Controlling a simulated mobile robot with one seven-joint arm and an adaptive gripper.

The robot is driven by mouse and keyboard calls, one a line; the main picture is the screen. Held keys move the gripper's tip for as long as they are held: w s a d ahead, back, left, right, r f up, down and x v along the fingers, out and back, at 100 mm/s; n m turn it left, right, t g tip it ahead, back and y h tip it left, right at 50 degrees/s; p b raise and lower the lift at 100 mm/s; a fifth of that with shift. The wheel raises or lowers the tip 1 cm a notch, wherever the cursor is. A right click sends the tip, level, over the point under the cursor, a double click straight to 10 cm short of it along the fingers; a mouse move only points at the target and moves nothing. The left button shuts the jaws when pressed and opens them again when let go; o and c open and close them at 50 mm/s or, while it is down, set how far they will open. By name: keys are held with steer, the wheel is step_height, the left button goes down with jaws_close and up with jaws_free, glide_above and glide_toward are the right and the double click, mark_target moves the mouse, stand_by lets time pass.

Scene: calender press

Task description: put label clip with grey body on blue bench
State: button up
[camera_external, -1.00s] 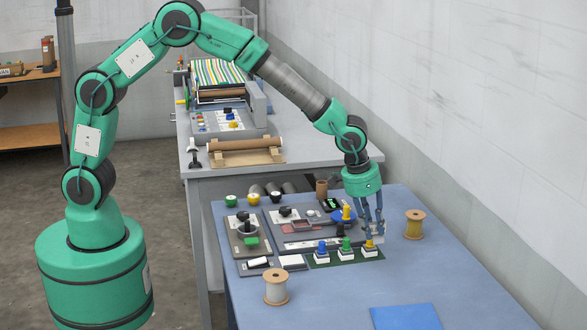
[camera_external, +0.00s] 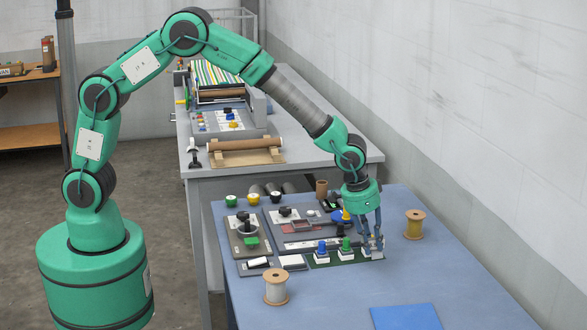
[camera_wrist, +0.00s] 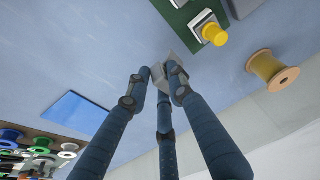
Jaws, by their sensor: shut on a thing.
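My gripper (camera_external: 373,243) is low over the front right corner of the green strip on the blue bench (camera_external: 460,285). In the wrist view its fingers (camera_wrist: 163,75) are closed around a small grey body (camera_wrist: 178,52), which looks like the label clip with grey body. The fingers cover much of it. In the external view the clip (camera_external: 377,254) shows at the fingertips, very near the bench top; I cannot tell if it touches.
White blocks with blue (camera_external: 321,249), green (camera_external: 345,246) and yellow (camera_wrist: 214,34) tops stand on the green strip. Wooden spools (camera_external: 414,224) (camera_external: 276,287) stand on either side. A flat blue rectangle (camera_external: 405,317) lies near the front. The bench's middle right is clear.

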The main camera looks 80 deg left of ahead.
steer(key=shift+f+b, duration=0.5)
steer(key=shift+f, duration=2)
steer(key=shift+f, duration=0.2)
steer(key=o, duration=0.9)
steer(key=shift+o, duration=0.2)
steer(key=shift+r, duration=0.2)
steer(key=p+v, duration=0.2)
steer(key=v, duration=1)
